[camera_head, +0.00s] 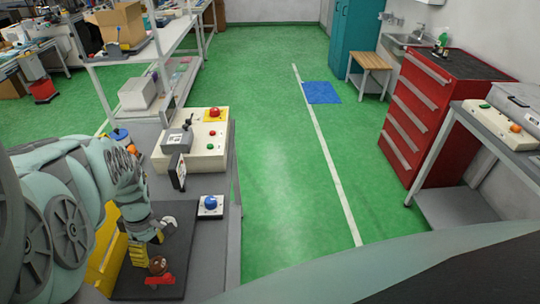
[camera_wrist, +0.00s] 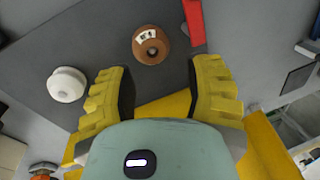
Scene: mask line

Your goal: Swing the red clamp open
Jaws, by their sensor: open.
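The red clamp (camera_head: 160,280) shows as a red bar near the front of a dark plate (camera_head: 182,240) in the head view, and at the top edge of the wrist view (camera_wrist: 194,22). A brown round knob (camera_wrist: 151,45) with a small pale label sits beside it; it also shows in the head view (camera_head: 157,265). A white knob (camera_wrist: 67,84) stands to the left in the wrist view. My gripper (camera_wrist: 163,85) is open and empty, its yellow fingers apart, with the brown knob beyond the gap. The red clamp is just beyond the right finger, apart from it in the picture.
A box with a blue button (camera_head: 210,206) stands behind the plate on the grey bench. A cream control box (camera_head: 208,150) with coloured buttons is farther back. Shelving rises behind. The green floor right of the bench is clear up to the red drawer cabinet (camera_head: 432,110).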

